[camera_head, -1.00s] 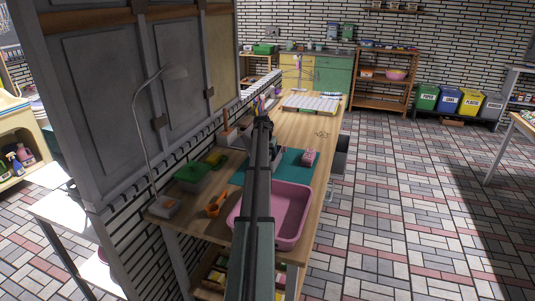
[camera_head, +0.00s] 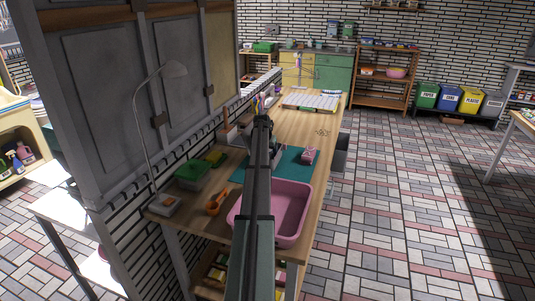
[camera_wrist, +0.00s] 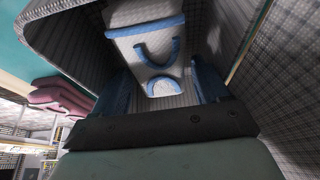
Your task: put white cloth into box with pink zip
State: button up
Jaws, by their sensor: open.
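My gripper (camera_wrist: 157,68) is open in the wrist view, its two blue fingers apart. Between and beyond them is a white piece with blue bands (camera_wrist: 156,58), which looks like the white cloth; I cannot tell whether the fingers touch it. It lies inside a grey, grid-patterned container (camera_wrist: 70,32). In the head view my arm hides the gripper and most of the space below it. A small pink item (camera_head: 309,156) lies on the teal mat; it also shows in the wrist view (camera_wrist: 60,97). I cannot make out a pink zip.
A pink basin (camera_head: 292,210) stands at the near end of the wooden table. A green-lidded box (camera_head: 193,173), an orange tool (camera_head: 216,202) and a lamp (camera_head: 146,140) are on the left. The teal mat (camera_head: 296,172) has some free room; the far tabletop (camera_head: 313,122) is partly clear.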

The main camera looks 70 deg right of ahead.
jog(key=v, duration=1.2)
jog(key=shift+r, duration=0.45)
